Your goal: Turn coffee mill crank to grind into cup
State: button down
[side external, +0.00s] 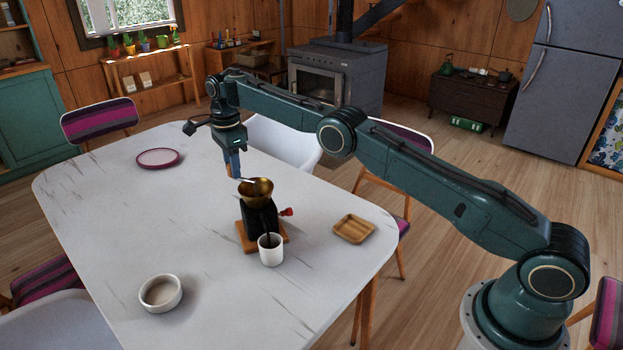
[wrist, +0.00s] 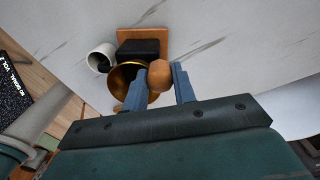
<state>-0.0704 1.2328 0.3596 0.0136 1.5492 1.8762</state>
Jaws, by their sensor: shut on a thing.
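The coffee mill has a black body (side external: 262,218) on a wooden base (side external: 246,238) and a brass bowl (side external: 256,192) on top. A pale crank arm reaches from the bowl to a wooden knob, which shows in the wrist view (wrist: 160,75). My gripper (side external: 234,168) points down at the bowl's far left side. Its blue fingers (wrist: 160,73) are shut on the knob, one on each side. The white cup (side external: 271,252) stands upright at the mill's front and also shows in the wrist view (wrist: 98,56). Something dark shows at its mouth; I cannot tell how full it is.
A red knob (side external: 287,211) sticks out from the mill's right side. A wooden tray (side external: 354,229) lies to the right, a white bowl (side external: 161,292) at the front left, and a pink-rimmed plate (side external: 158,158) at the back left. The white table (side external: 130,220) is clear between them. Chairs surround it.

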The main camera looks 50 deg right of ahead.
jog(key=shift+w+d+r+m, duration=0.1)
jog(key=shift+d+m, duration=0.25)
jog(key=shift+m, duration=0.35)
dwell(0.3)
jog(key=c, duration=1.1)
grip_release()
jog(key=shift+a+n, duration=0.3)
jog(key=shift+n, duration=0.3)
